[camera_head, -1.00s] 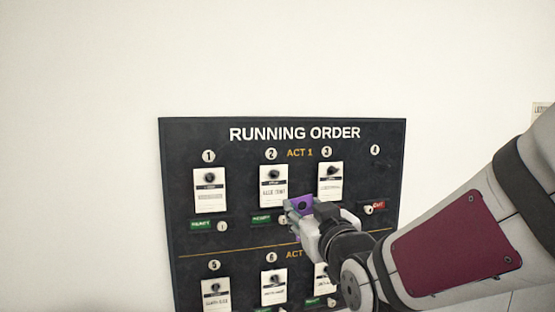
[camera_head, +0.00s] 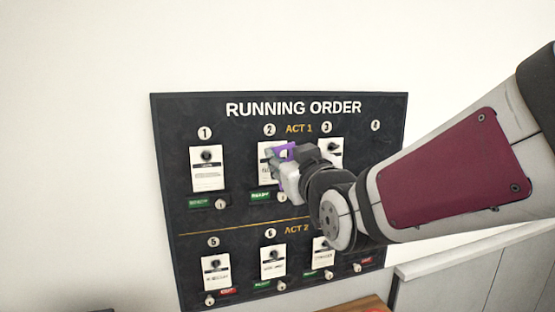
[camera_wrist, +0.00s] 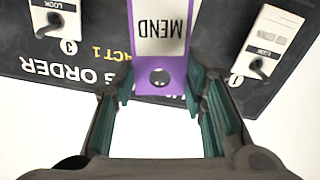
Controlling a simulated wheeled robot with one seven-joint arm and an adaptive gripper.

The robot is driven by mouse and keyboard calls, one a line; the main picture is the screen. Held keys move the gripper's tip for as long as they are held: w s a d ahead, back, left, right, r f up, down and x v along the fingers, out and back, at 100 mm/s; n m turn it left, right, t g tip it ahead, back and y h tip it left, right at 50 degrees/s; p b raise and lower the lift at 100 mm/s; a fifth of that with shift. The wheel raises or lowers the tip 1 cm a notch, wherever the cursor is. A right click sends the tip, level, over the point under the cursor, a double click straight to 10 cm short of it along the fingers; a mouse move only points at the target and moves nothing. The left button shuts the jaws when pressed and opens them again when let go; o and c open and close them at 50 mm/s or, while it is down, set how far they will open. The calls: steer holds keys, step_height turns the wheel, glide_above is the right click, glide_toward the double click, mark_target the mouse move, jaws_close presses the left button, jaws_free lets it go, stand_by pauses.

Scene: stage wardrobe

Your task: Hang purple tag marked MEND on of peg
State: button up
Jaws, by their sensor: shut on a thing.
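My gripper (camera_head: 286,165) is shut on the purple tag (camera_head: 284,153) in the head view, in front of slot 2 of the board. In the wrist view the tag (camera_wrist: 160,85) reads MEND upside down on a white panel, with a hole near its edge. It sits between the fingers of my gripper (camera_wrist: 158,92). The RUNNING ORDER board (camera_head: 225,160) has cards on dark pegs; card 1 (camera_head: 207,175) and card 3 (camera_head: 334,152) show. Card 2 (camera_head: 265,170) is partly hidden by the tag and gripper. The peg at slot 2 is hidden.
Green and red labels with small white knobs sit below the cards, such as the green label (camera_head: 262,197) under slot 2. The Act 2 row has cards including card 5 (camera_head: 215,271). A grey cabinet (camera_head: 455,270) stands at the lower right. The wall left of the board is clear.

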steer(key=shift+f+b+x, duration=0.15)
steer(key=shift+b+x, duration=0.25)
steer(key=shift+x, duration=0.65)
steer(key=shift+f+b+x, duration=0.15)
steer(key=shift+b+x, duration=0.25)
steer(key=shift+x, duration=0.65)
steer(key=shift+f+b+x, duration=0.2)
steer(key=shift+b+x, duration=0.2)
steer(key=shift+x, duration=0.7)
steer(key=o, duration=0.8)
steer(key=shift+s, duration=0.1)
